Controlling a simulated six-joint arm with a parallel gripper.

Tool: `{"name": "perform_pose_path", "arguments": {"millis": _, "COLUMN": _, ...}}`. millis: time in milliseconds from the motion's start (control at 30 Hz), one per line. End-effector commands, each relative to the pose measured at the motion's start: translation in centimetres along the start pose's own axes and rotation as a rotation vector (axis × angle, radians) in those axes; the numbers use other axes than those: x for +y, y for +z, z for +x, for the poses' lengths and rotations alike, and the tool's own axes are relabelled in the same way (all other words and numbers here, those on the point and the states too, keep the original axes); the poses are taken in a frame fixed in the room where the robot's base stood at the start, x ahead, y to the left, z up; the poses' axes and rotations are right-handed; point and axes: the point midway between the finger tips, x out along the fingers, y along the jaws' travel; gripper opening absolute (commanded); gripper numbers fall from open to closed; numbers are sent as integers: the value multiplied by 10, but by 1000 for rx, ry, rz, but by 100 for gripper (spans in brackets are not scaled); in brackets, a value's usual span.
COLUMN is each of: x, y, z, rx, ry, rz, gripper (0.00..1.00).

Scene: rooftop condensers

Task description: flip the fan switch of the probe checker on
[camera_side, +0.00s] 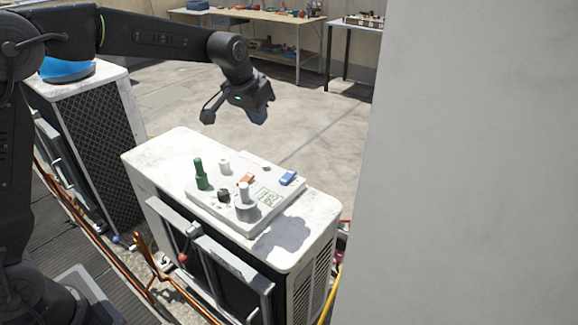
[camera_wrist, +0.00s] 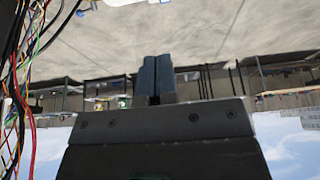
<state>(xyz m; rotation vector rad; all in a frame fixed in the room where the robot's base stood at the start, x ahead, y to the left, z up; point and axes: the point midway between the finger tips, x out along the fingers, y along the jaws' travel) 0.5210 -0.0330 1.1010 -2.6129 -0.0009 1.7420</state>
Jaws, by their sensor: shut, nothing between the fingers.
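The probe checker (camera_side: 225,212) is a pale panel lying on top of a white condenser unit (camera_side: 163,152) in the side view. It carries a green upright post (camera_side: 200,174), a white post (camera_side: 224,166), a dark knob (camera_side: 223,195), a grey cylinder with a pale top (camera_side: 245,203), an orange part (camera_side: 246,180), a blue part (camera_side: 288,178) and a small display (camera_side: 268,196). I cannot tell which is the fan switch. My gripper (camera_side: 258,115) is in the air above and behind the panel, touching nothing. Its fingers (camera_wrist: 156,78) are together and empty in the wrist view.
A second condenser (camera_side: 100,130) stands at the left with a blue object (camera_side: 67,68) on top. A large pale wall (camera_side: 480,170) fills the right side. Orange hoses run along the lower left. Workbenches (camera_side: 265,15) stand far back, with open floor before them.

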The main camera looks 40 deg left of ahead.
Motion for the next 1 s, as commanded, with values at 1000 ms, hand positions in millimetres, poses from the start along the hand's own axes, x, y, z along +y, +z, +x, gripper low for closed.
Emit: {"name": "perform_pose_path", "arguments": {"millis": 1000, "x": -9, "y": -44, "z": 122, "rx": -35, "ry": 1, "rz": -1, "gripper": 0}}
